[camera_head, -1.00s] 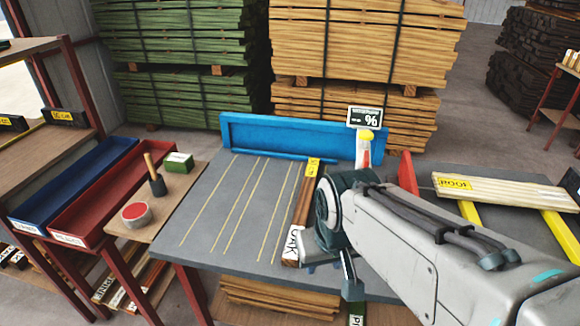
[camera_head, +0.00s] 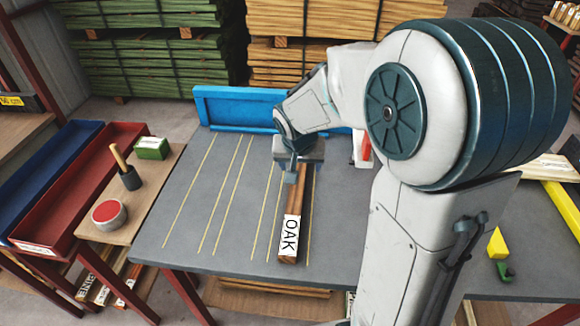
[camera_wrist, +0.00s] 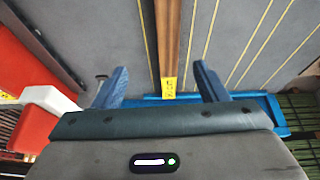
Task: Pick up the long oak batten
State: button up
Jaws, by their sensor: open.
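The long oak batten (camera_head: 293,206) lies on the grey bench top, a brown strip with a white OAK label on its near end. In the wrist view the batten (camera_wrist: 170,40) runs down the picture to a yellow label at its far end. My gripper (camera_wrist: 160,70) is open, with one blue finger on each side of the batten and a gap on both sides. In the head view my gripper (camera_head: 292,172) is over the batten's far part and hides it. I cannot tell the exact height above it.
The grey bench top (camera_head: 190,225) has yellow lines and is clear left of the batten. A blue fence (camera_head: 235,107) stands along its back edge. To the left are a red tray (camera_head: 85,190), a blue tray (camera_head: 50,165), a tin (camera_head: 109,214) and a green box (camera_head: 151,148).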

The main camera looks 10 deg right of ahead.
notch_tip(320, 180, down, 2)
jog(key=w, duration=0.3)
send_over(295, 190)
notch_tip(295, 190, down, 7)
jog(key=shift+r+b, duration=0.2)
jog(key=shift+b, duration=0.1)
jog(key=shift+x, duration=3.15)
jog(key=shift+d, duration=0.1)
jog(key=shift+s, duration=0.1)
jog(key=c, duration=1.3)
jog(key=shift+c, duration=0.5)
jog(key=shift+r, duration=0.1)
